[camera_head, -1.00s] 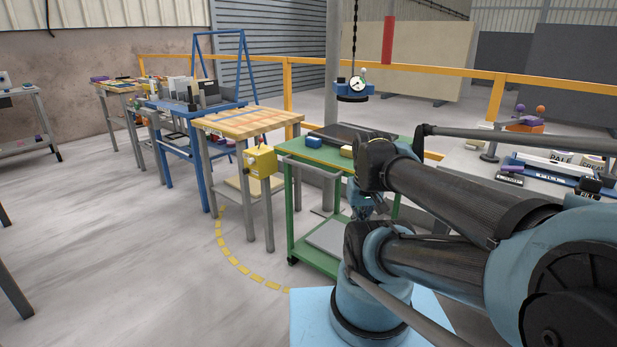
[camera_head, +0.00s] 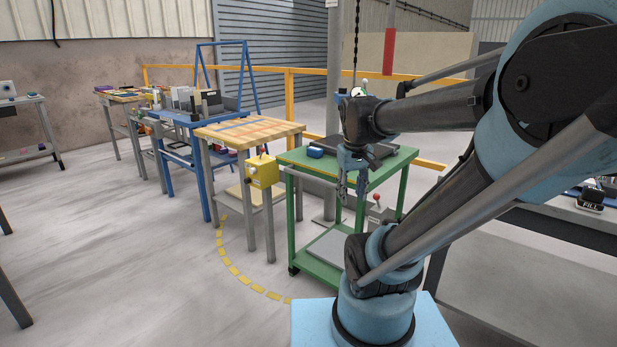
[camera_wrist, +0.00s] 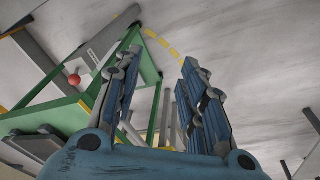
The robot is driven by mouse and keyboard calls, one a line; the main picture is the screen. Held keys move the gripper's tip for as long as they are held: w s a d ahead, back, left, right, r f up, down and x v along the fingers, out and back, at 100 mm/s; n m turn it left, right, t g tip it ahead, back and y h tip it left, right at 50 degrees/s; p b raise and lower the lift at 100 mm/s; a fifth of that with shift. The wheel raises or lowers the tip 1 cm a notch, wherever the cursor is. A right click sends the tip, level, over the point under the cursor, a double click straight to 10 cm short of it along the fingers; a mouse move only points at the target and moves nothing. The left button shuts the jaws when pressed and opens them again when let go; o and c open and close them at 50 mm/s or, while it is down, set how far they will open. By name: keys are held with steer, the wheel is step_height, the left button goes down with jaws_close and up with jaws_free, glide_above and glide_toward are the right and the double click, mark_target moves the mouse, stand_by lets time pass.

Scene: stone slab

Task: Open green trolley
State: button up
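The green trolley (camera_head: 293,235) stands in the middle of the head view, with a top deck and a grey panel (camera_head: 328,244) on its lower shelf. My gripper (camera_head: 351,190) points down in front of the trolley and overlaps its frame there; I cannot tell if it touches. In the wrist view my gripper (camera_wrist: 163,55) has its fingers spread with nothing between them, and the trolley's green frame (camera_wrist: 50,115) is at the left. A red-knobbed lever (camera_head: 377,198) shows beside my gripper; its red ball (camera_wrist: 74,80) is left of the fingers.
A blue block (camera_head: 315,152) and a dark flat plate (camera_head: 372,150) lie on the trolley top. A wooden-topped table (camera_head: 250,130) with a yellow box (camera_head: 263,170) stands just left. A grey bench (camera_head: 540,225) is at right.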

steer(key=w+a+r+n, duration=0.2)
steer(key=w+r, duration=0.2)
steer(key=w, duration=0.4)
steer(key=w+a+r+n, duration=0.1)
steer(key=w+a+r, duration=0.2)
steer(key=w, duration=0.5)
steer(key=n+h, duration=0.1)
steer(key=n, duration=0.3)
glide_toward(308, 176)
steer(key=x, duration=0.9)
steer(key=shift+w+d+r, duration=0.1)
steer(key=shift+w, duration=0.05)
steer(key=shift+c, duration=0.6)
jaws_close()
